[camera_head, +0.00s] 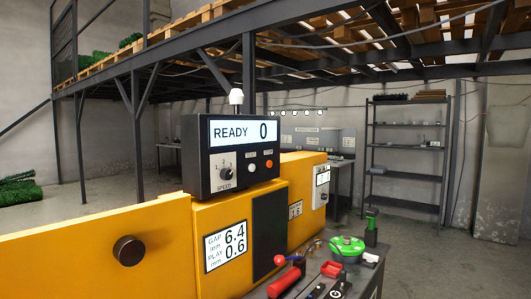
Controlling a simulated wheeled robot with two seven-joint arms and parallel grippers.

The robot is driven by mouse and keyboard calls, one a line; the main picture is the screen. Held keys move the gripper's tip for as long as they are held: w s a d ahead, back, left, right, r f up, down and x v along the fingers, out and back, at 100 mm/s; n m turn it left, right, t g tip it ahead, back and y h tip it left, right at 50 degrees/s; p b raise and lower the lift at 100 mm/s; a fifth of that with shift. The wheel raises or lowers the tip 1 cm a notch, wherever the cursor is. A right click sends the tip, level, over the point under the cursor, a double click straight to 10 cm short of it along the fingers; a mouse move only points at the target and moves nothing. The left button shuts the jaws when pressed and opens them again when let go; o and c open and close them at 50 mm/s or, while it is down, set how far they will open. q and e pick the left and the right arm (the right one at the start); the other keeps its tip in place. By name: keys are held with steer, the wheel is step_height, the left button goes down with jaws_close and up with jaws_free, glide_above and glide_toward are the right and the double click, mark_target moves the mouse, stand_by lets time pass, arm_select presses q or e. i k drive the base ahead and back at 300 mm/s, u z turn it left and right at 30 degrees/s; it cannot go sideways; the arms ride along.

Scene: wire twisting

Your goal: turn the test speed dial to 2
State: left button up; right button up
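The speed dial (225,173) is a small dark knob on the front of a black control box (190,160), with "SPEED" written below it and small numbers around it. Which number it points at is too small to tell. The box's display (244,132) reads "READY 0". Neither of my grippers shows in the head view.
At lower right a bench holds a red cylinder (284,282), a green round item (347,246) and other tools. Shelving (406,148) stands behind.

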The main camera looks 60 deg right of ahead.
mark_target(226, 174)
steer(key=z, duration=3.5)
steer(key=i, duration=1.5)
steer(key=u, duration=3.25)
steer(key=i, duration=0.55)
steer(key=u, duration=0.05)
